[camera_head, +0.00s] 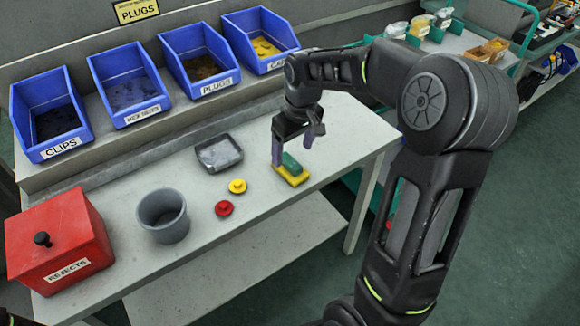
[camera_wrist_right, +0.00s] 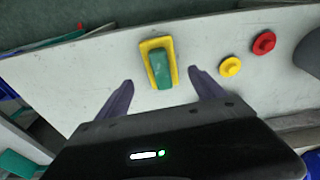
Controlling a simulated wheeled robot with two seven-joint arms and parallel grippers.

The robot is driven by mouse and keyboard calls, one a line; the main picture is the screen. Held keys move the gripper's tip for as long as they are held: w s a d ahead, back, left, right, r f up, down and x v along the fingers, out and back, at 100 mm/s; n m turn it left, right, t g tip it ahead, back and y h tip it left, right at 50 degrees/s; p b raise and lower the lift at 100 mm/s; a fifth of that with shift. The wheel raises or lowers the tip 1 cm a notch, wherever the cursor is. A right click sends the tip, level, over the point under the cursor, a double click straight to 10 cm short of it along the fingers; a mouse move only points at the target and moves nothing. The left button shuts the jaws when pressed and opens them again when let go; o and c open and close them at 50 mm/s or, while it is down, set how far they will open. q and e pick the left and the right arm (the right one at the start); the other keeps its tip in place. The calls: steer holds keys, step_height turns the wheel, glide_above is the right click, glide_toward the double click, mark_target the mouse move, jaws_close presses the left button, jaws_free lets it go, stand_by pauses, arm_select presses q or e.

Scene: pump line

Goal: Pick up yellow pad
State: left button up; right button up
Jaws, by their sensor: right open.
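The yellow pad (camera_head: 291,177) lies flat on the white table, with a green block (camera_head: 292,163) resting on top of it. In the right wrist view the yellow pad (camera_wrist_right: 146,47) frames the green block (camera_wrist_right: 161,69), a little beyond the fingertips. My right gripper (camera_head: 298,146) is open and empty, above and beside the pad in the head view. In the right wrist view its fingers (camera_wrist_right: 160,76) are spread on either side of the green block's near end. I cannot tell the exact height above the table.
A yellow round part (camera_head: 237,186) and a red one (camera_head: 224,208) lie left of the pad. A dark tray (camera_head: 219,154), a grey cup (camera_head: 163,215) and a red rejects box (camera_head: 62,239) stand further left. Blue bins (camera_head: 200,60) line the back shelf.

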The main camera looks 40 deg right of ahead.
mark_target(291, 161)
steer(key=shift+w+a+f+p, duration=0.1)
steer(key=shift+w+f+p, duration=0.1)
steer(key=shift+f, duration=1.15)
steer(key=shift+w+a+f+p, duration=0.1)
steer(key=shift+w+f+p, duration=0.1)
steer(key=shift+f, duration=1.1)
steer(key=c, duration=1.5)
